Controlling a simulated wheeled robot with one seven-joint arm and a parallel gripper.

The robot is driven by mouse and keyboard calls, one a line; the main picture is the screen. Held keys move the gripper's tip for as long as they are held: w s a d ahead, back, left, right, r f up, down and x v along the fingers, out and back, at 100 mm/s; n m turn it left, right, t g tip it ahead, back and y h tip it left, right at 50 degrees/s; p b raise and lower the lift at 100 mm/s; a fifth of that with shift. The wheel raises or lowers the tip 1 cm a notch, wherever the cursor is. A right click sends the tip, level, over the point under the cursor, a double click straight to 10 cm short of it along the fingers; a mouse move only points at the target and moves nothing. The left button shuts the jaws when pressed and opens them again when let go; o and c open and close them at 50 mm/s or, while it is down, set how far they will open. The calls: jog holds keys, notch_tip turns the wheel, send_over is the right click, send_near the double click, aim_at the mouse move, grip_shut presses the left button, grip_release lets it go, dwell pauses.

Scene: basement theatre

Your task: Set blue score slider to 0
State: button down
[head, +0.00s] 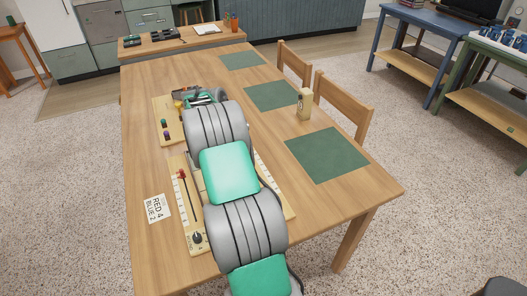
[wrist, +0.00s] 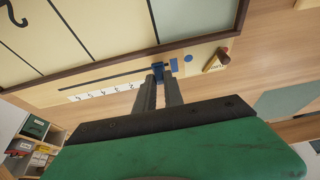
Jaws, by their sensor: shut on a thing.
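The blue score slider (wrist: 157,68) shows in the wrist view at the tips of my gripper (wrist: 160,78), on a dark slot along the board edge. My gripper is shut on it. The number strip (wrist: 98,92) runs left from my fingers, which hide its near end, so I cannot tell which number the slider is at. A blue dot (wrist: 188,58) lies just to the right. In the head view my arm covers most of the board and the blue slider. A card (head: 157,208) there reads RED 4, BLUE 2.
The red slider (head: 181,174) is on the board's left strip. Green mats (head: 327,154) and a tan upright block (head: 304,104) are to the right.

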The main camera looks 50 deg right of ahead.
jog(key=shift+w+r, duration=0.15)
jog(key=shift+w, duration=0.1)
jog(key=c, duration=1.7)
grip_release()
jog(key=shift+w+d, duration=0.1)
jog(key=shift+o, duration=1.3)
jog(key=v, duration=0.7)
jog(key=shift+r+p, duration=0.25)
jog(key=shift+p, duration=0.05)
